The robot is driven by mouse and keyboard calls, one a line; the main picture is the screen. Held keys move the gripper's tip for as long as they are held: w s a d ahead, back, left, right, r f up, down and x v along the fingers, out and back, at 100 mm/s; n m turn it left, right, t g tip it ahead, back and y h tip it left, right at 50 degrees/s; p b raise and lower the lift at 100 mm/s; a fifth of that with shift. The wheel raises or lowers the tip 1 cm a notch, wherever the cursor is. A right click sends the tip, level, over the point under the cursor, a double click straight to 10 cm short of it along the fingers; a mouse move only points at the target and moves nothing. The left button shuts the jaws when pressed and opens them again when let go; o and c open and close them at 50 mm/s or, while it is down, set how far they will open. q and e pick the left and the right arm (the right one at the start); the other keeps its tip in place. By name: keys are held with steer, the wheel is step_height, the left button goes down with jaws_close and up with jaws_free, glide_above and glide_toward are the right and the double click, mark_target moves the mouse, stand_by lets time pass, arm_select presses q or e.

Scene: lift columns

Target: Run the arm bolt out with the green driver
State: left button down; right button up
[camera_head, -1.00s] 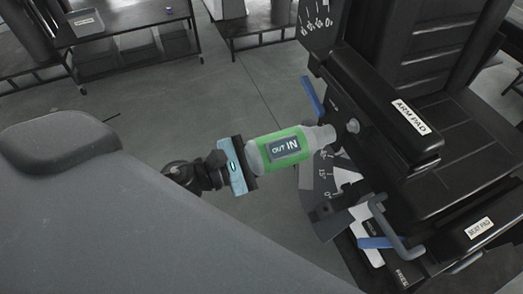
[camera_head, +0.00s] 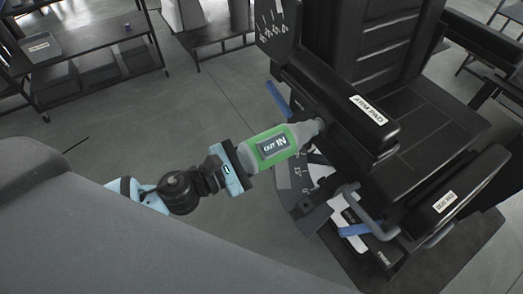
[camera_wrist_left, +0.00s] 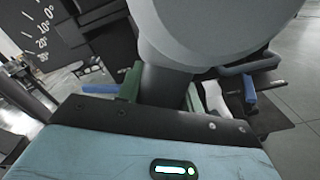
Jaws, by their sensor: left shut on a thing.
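The green driver (camera_head: 272,146) has grey ends and a dark label reading OUT and IN. My left gripper (camera_head: 236,168) is shut on its near end, and the driver points up and right at the chair's arm pad (camera_head: 365,110). Its grey nose meets or nearly meets the arm bolt (camera_head: 319,123) on the pad's side; I cannot tell if it is seated. In the left wrist view, a large grey rounded part fills the top and green parts (camera_wrist_left: 130,85) show by my gripper's dark edge. My right gripper is not in view.
A blue lever (camera_head: 278,102) is just above the driver. Angle-marked plates (camera_head: 292,185) and a grey handle (camera_head: 378,222) lie below it. A dark bench (camera_head: 85,65) stands at the back left, with open floor between.

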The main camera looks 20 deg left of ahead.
arm_select(q)
steer(key=shift+w+r, duration=0.1)
steer(key=shift+r, duration=0.1)
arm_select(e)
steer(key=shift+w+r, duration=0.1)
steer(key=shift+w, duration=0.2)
arm_select(q)
steer(key=shift+w+d, duration=0.4)
steer(key=shift+w, duration=0.05)
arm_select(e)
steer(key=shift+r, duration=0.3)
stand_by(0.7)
arm_select(q)
steer(key=shift+p, duration=0.35)
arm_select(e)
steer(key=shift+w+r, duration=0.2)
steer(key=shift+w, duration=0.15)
